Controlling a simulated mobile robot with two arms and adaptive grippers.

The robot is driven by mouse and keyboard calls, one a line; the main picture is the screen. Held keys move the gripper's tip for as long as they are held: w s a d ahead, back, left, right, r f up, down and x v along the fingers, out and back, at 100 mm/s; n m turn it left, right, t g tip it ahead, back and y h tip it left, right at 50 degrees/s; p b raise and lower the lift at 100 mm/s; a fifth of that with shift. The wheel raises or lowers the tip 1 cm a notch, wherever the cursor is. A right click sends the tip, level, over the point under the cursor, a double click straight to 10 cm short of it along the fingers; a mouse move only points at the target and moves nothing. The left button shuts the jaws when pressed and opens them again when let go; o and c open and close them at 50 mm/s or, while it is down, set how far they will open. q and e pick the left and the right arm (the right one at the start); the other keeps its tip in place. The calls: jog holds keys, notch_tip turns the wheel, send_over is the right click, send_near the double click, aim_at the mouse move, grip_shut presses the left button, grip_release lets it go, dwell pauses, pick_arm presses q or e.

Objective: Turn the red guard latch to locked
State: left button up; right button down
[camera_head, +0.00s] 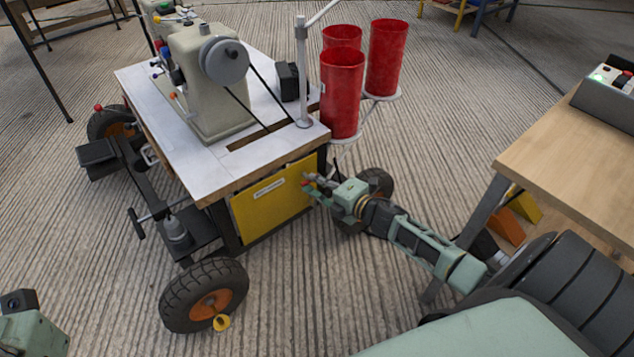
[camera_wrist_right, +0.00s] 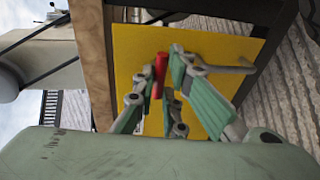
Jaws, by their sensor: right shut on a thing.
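The red guard latch (camera_wrist_right: 159,76) is a small red bar on the yellow guard panel (camera_head: 271,203) below the sewing machine table. In the right wrist view it stands roughly upright in the picture, slightly tilted, between my fingers. My right gripper (camera_head: 313,181) reaches the right part of the panel from the right and is shut on the latch. The fingers (camera_wrist_right: 165,88) hide part of it. In the head view the latch is too small and covered to tell its angle. Of my left arm only a green wrist part shows at the lower left; its fingers are out of view.
The sewing machine (camera_head: 208,85) stands on a wheeled table (camera_head: 205,172). Red cylinders (camera_head: 342,95) stand on supports beside its right corner. A large wheel (camera_head: 204,295) is at the front. A wooden table (camera_head: 567,150) is at the right. The floor in front is mostly clear.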

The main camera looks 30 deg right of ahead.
jog(key=c, duration=1.8)
grip_release()
jog(key=shift+s, duration=0.15)
jog(key=v, duration=1.1)
jog(key=shift+s, duration=0.35)
jog(key=shift+r, duration=0.1)
